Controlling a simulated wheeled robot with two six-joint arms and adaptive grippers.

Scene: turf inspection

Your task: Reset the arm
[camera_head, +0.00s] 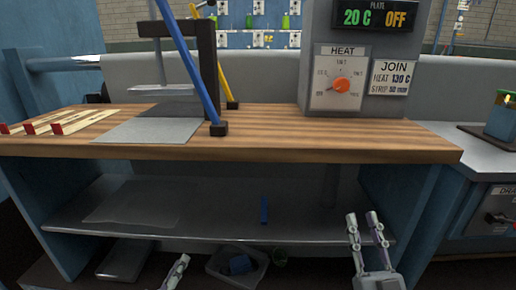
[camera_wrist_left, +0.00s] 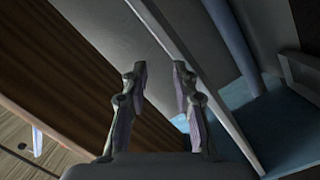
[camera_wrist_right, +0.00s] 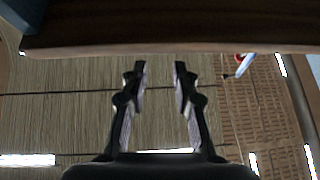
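My right gripper (camera_head: 363,218) is in front of the workbench's lower shelf in the head view, fingers up and apart. In the right wrist view the same gripper (camera_wrist_right: 160,68) is open with nothing between its fingers. My left gripper (camera_head: 181,262) only just enters the bottom edge of the head view, with part of it cut off. In the left wrist view it (camera_wrist_left: 160,68) is open and empty.
The wooden workbench (camera_head: 260,148) has a metal shelf (camera_head: 220,221) below it. On the bench are a grey plate (camera_head: 150,131), a heat control box (camera_head: 350,55) and a blue bar (camera_head: 188,62). A grey bin (camera_head: 225,262) lies underneath.

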